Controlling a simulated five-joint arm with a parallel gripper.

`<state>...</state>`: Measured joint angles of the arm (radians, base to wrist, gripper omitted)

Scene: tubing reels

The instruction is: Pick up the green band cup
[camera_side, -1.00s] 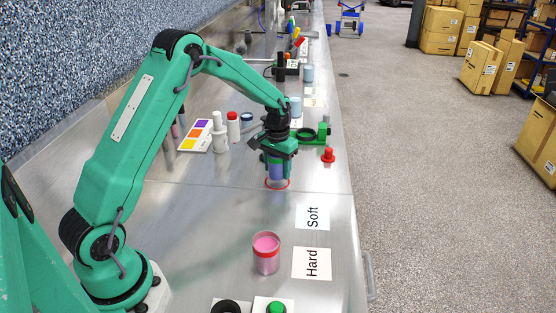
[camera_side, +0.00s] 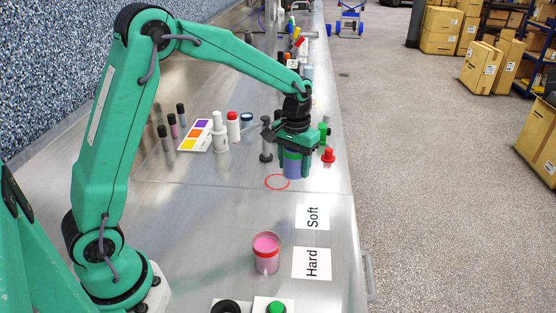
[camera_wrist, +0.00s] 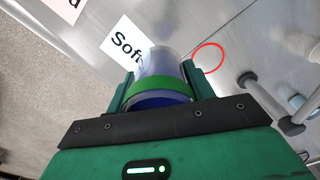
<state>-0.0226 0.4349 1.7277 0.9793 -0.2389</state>
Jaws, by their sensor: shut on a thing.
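The green band cup (camera_side: 292,167) is a clear cup with blue contents and a green band around it. My gripper (camera_side: 293,160) is shut on it and holds it upright above the metal bench, right of and behind the red ring mark (camera_side: 277,182). In the wrist view the cup (camera_wrist: 160,65) sits between the two green fingers of my gripper (camera_wrist: 160,88), its green band plain to see. The red ring shows empty in the wrist view (camera_wrist: 208,58).
A pink cup with a red band (camera_side: 266,253) stands on the bench near the "Hard" card (camera_side: 312,263). The "Soft" card (camera_side: 313,216) lies behind that. A red button-like piece (camera_side: 328,155) and a grey post (camera_side: 266,140) are close to my gripper. Bottles (camera_side: 219,130) stand left.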

